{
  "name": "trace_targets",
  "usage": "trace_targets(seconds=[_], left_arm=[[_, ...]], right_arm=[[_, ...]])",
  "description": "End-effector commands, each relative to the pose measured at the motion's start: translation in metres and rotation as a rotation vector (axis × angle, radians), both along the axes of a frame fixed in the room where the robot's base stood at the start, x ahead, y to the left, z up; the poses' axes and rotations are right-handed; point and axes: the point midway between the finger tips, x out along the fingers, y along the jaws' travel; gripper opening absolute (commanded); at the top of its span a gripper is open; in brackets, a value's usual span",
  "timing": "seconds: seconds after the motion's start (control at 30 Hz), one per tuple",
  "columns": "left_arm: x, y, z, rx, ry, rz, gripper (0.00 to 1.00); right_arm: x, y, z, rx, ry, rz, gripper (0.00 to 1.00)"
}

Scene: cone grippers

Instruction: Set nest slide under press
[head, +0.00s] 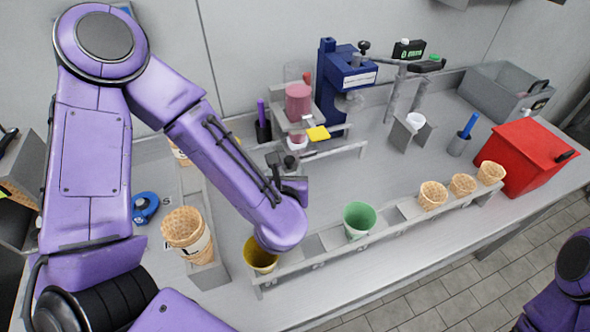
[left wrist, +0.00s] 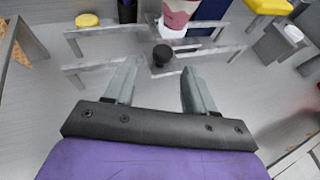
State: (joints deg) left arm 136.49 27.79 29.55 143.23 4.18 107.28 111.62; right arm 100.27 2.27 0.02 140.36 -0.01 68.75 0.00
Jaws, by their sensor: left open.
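The blue press (head: 345,75) stands at the back of the bench. In front of it the nest slide shows as a white nest (head: 297,141) with a pink piece at it, between two metal rails (head: 340,153). In the left wrist view the slide's black knob (left wrist: 162,55) points toward me, with the white nest (left wrist: 172,31) behind it. My left gripper (head: 281,164) is open and empty at the near side of the rails. Its fingers (left wrist: 158,82) are spread either side of the knob's line, with the knob just beyond the tips. My right gripper is out of view.
A cone rack (head: 330,240) along the front edge holds a yellow cup, a green cup (head: 360,217) and several waffle cones. Stacked cones (head: 186,230) stand at left. A red box (head: 524,155) and a grey bin (head: 500,88) are at right.

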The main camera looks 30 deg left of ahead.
Motion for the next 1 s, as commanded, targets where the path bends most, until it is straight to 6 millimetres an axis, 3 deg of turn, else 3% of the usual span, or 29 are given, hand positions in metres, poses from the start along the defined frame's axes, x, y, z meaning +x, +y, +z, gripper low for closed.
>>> trace_targets(seconds=[0.23,0.57,0.73,1.0], left_arm=[[0.037,0.015,-0.014,0.002,0.000,-0.003,0.55],[0.043,0.019,-0.019,0.002,-0.001,-0.005,0.55],[0.043,0.019,-0.019,0.002,-0.001,-0.005,0.03],[0.047,0.014,-0.021,0.002,-0.001,-0.004,0.00]], right_arm=[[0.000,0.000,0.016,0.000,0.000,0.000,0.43],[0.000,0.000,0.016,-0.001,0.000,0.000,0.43],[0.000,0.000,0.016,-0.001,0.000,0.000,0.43],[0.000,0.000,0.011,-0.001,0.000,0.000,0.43]])
